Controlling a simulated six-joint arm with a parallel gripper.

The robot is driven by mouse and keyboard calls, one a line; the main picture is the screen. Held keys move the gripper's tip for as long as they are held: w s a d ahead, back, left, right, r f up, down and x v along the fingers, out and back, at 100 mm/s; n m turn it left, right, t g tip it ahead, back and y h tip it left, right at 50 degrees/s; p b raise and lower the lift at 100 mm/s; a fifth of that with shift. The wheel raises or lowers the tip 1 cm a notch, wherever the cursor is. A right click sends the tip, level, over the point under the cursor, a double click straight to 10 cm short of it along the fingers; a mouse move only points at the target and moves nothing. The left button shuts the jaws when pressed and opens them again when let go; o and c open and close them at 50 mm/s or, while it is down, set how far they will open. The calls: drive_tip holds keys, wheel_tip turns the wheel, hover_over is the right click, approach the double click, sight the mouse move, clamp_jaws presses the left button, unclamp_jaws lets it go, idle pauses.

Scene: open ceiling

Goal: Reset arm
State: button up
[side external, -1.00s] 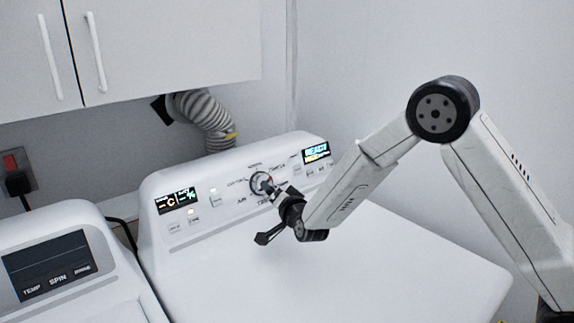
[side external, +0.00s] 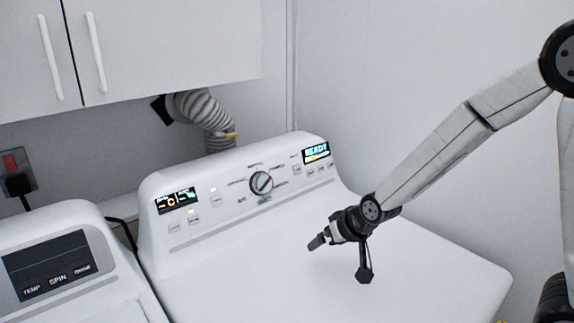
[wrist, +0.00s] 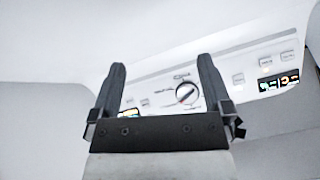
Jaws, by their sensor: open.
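My gripper (side external: 318,243) is open and empty, above the white top of the dryer, in front of and apart from its control panel. In the wrist view my gripper (wrist: 160,75) shows two dark fingers spread apart, with nothing between them in contact. The round dial (side external: 261,183) sits in the middle of the control panel (side external: 222,203); it also shows in the wrist view (wrist: 187,94), beyond the fingers. The right display reads READY (side external: 317,152).
A second white machine (side external: 100,225) with a dark panel stands at the left. White cabinets (side external: 170,45) hang above, and a ribbed vent hose (side external: 207,115) runs behind the dryer. The dryer top (side external: 250,285) is clear.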

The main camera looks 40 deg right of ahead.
drive_tip(key=s+n+g, duration=0.1)
drive_tip(key=s, duration=0.3)
drive_tip(key=s+d+f+n+g, duration=0.1)
drive_tip(key=s+g, duration=0.1)
drive_tip(key=s, duration=0.2)
drive_tip(key=s+n+g, duration=0.1)
drive_tip(key=s, duration=0.3)
drive_tip(key=shift+s+d+f+g, duration=0.15)
drive_tip(key=shift+s+d+g, duration=0.15)
drive_tip(key=shift+s+d, duration=0.1)
